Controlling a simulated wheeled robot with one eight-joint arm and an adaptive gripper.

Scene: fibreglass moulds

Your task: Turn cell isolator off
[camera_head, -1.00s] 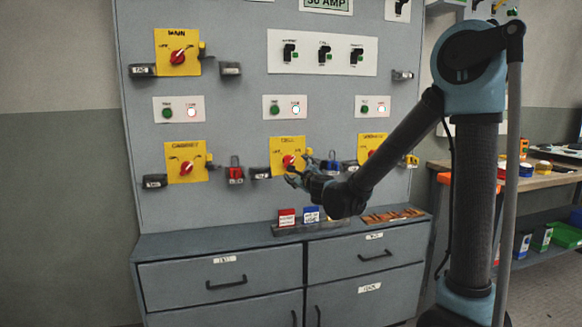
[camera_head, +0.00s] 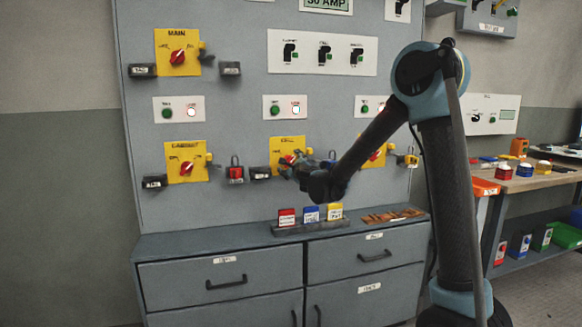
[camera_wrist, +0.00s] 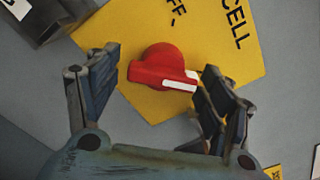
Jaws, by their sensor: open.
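The cell isolator is a yellow plate (camera_wrist: 225,75) marked CELL with a red rotary knob (camera_wrist: 160,68) bearing a white pointer bar. In the head view the yellow plate (camera_head: 280,146) is in the middle of the lower row, with its knob partly hidden by my gripper (camera_head: 293,165). In the wrist view my gripper (camera_wrist: 150,95) is open, one finger on each side of the knob. The right finger lies very close to the white pointer end; I cannot tell whether it touches. The left finger is clear of the knob.
The MAIN isolator (camera_head: 176,52) is above left, and another yellow isolator (camera_head: 184,162) is at lower left. Padlocks and a red lock (camera_head: 235,172) hang beside them. Tag blocks (camera_head: 311,214) stand on the cabinet top below. A workbench (camera_head: 540,181) is at right.

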